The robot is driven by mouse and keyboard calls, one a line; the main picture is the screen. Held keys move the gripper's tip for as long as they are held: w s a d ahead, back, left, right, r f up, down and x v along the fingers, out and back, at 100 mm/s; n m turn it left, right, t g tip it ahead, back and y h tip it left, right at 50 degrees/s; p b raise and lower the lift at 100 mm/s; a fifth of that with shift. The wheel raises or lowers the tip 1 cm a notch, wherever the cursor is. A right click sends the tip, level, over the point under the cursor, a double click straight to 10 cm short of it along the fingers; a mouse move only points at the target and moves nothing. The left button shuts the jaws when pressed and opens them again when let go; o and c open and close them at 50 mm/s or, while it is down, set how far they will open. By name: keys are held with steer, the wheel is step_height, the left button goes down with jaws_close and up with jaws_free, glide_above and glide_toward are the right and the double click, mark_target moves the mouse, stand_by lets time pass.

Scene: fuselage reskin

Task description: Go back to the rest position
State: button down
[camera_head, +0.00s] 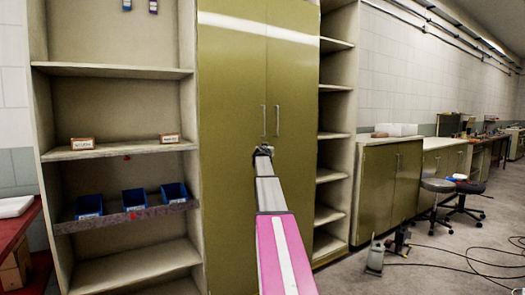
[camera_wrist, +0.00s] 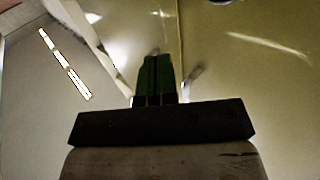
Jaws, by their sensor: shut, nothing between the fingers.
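My gripper (camera_head: 263,151) is at the far end of my outstretched arm, in front of the tall olive cabinet (camera_head: 232,90). In the head view it is small and near the cabinet's door handles (camera_head: 277,120); I cannot tell if it touches them. In the wrist view my gripper (camera_wrist: 158,62) shows as dark green fingers close together above a dark bar. The fingers are shut and hold nothing. The cabinet doors look closed. A pale olive surface (camera_wrist: 235,75) fills the right of the wrist view.
Left of the cabinet, an open shelf unit (camera_head: 115,72) holds blue bins (camera_head: 134,199). A narrow open shelf (camera_head: 335,134) stands right of it. Low cabinets (camera_head: 390,190), stools (camera_head: 437,186) and floor cables (camera_head: 450,258) lie further right. A red table (camera_head: 18,232) is at the left edge.

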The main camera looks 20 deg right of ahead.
steer(key=s, duration=0.8)
steer(key=s+a+f+n+g+y, duration=0.15)
steer(key=s+a+f, duration=0.25)
steer(key=a+f, duration=0.5)
steer(key=s+a+f+g+y, duration=0.25)
steer(key=s+a+f, duration=0.25)
steer(key=f, duration=0.8)
steer(key=s+a+f+n+g+y, duration=0.15)
steer(key=s+a+f, duration=0.25)
steer(key=a+f, duration=0.45)
steer(key=s+a+f+n+g+y, duration=0.1)
steer(key=s+a+f+g, duration=0.2)
steer(key=s+a+f, duration=0.4)
steer(key=s+a+f+n+g+y, duration=0.2)
steer(key=s+a+f, duration=0.4)
steer(key=s, duration=0.5)
steer(key=s+a+f+n+g+y, duration=0.1)
steer(key=s+a+f+g+y, duration=0.1)
steer(key=s+a+f+g, duration=0.2)
steer(key=s+a+f, duration=0.3)
steer(key=s+f, duration=0.1)
steer(key=s, duration=0.2)
steer(key=shift+a+f, duration=0.25)
steer(key=shift+a, duration=0.05)
